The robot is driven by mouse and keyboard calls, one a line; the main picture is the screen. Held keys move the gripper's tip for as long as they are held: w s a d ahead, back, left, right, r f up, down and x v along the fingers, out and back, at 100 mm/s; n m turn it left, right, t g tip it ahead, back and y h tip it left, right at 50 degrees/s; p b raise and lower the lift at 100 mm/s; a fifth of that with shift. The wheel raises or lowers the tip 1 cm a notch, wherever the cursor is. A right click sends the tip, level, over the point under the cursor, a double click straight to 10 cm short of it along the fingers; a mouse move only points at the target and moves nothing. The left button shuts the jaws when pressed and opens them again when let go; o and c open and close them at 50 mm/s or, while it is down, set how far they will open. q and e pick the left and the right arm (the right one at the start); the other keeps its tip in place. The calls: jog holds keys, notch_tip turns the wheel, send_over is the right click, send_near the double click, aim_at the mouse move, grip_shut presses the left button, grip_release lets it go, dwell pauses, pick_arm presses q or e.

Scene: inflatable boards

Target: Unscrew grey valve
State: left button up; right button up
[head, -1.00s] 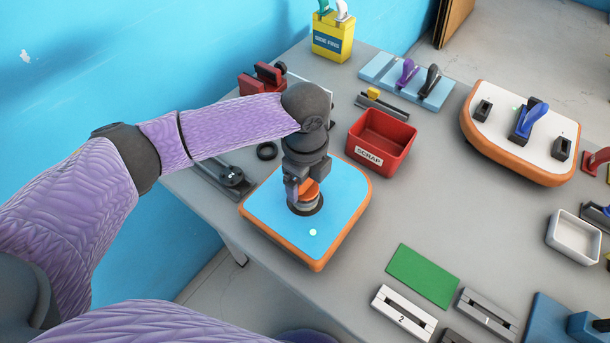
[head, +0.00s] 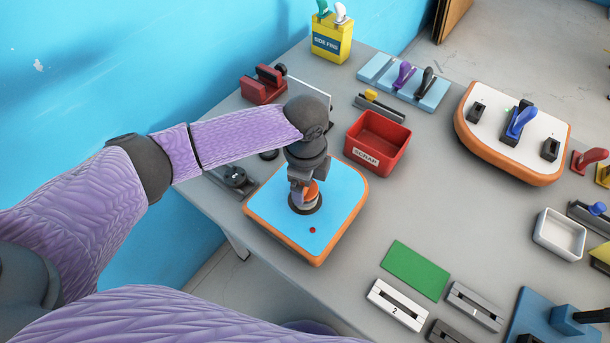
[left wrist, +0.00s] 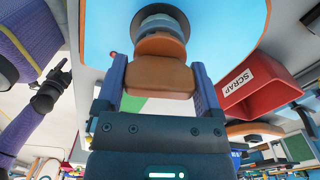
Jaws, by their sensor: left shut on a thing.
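The valve is an orange knob (head: 311,189) on a grey round base (head: 305,204), set in a blue board (head: 336,205) with an orange rim. In the left wrist view the knob (left wrist: 160,78) sits between my two fingers, with the grey base behind it. My left gripper (head: 303,190) is shut on the knob from above. A small red dot (head: 312,230) shows on the board in front of the valve. A dark end of a purple arm (left wrist: 50,90) at the left of the wrist view is too small to read.
A red SCRAP bin (head: 377,140) stands close to the right of the board. A green mat (head: 416,270) and slotted grey blocks (head: 397,305) lie in front. A white board with orange rim (head: 484,130) is at the right. Table between is clear.

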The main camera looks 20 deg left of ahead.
pick_arm(q)
jog(key=shift+r+n+p, duration=0.1)
jog(key=shift+n+p, duration=0.9)
jog(key=shift+p, duration=0.15)
jog(key=shift+n+p, duration=0.4)
jog(key=shift+n, duration=0.1)
jog(key=shift+n+p, duration=0.5)
jog(key=shift+n, duration=0.1)
jog(key=shift+n+p, duration=0.85)
jog(key=shift+n, duration=0.55)
